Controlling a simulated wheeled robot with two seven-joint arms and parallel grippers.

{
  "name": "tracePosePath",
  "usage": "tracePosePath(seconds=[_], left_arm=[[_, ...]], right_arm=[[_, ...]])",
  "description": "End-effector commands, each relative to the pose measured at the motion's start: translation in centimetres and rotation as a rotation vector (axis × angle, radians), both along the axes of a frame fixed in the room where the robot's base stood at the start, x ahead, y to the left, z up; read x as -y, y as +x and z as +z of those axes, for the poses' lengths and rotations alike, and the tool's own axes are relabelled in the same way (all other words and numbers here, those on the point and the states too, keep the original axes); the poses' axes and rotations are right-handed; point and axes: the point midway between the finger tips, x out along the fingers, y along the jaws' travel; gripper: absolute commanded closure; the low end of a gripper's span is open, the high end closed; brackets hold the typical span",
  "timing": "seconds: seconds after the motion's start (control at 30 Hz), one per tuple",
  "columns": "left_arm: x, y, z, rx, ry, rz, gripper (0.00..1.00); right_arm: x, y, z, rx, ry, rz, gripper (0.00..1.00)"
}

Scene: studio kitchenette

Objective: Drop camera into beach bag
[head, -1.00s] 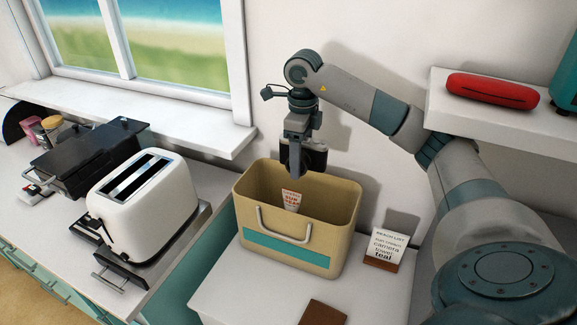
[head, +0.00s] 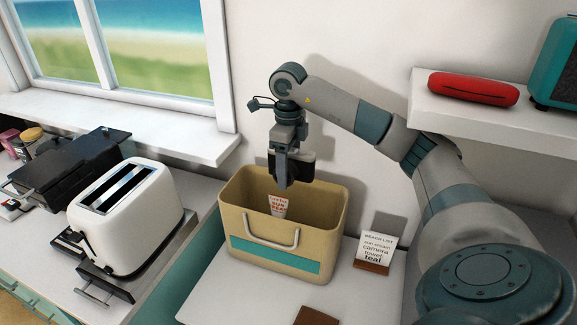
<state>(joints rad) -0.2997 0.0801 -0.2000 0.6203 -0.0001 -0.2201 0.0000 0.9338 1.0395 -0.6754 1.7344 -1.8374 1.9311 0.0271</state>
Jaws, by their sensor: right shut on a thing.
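The beach bag (head: 276,262) is a tan, open-topped tote with a teal stripe and a pale handle, standing on a white surface. A white tube with red lettering (head: 278,205) stands inside it. My right gripper (head: 282,184) points down over the bag's opening and is shut on the dark camera (head: 301,168). The gripper hides part of the camera. The camera is at or just above the back rim; I cannot tell its exact height. My left gripper is not in view.
A list card (head: 377,252) stands right of the bag, and a brown item (head: 316,316) lies in front. A white toaster (head: 128,218) stands on the counter at left. A red case (head: 473,89) lies on the white shelf (head: 490,117) at upper right.

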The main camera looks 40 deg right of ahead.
Motion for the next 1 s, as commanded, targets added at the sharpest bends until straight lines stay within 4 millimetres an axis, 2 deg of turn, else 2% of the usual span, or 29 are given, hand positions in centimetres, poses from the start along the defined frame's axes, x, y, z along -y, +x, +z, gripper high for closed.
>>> tracePosePath(seconds=[0.1, 0.3, 0.77, 0.8, 0.9, 1.0], left_arm=[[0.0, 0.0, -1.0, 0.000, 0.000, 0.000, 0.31], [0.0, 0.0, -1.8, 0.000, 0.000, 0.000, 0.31], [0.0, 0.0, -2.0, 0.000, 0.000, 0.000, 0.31], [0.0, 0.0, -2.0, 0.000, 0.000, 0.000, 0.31], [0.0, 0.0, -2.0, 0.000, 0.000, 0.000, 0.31], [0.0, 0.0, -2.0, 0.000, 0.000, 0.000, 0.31]], right_arm=[[0.0, 0.0, -1.4, 0.001, 0.000, 0.000, 0.79], [0.0, 0.0, -2.9, 0.003, 0.000, 0.000, 0.79], [0.0, 0.0, -3.5, 0.003, 0.000, 0.000, 0.79], [0.0, 0.0, -3.5, 0.003, 0.000, 0.000, 0.37], [0.0, 0.0, -3.5, 0.002, 0.000, 0.000, 0.17], [0.0, 0.0, -3.5, 0.002, 0.000, 0.000, 0.17]])
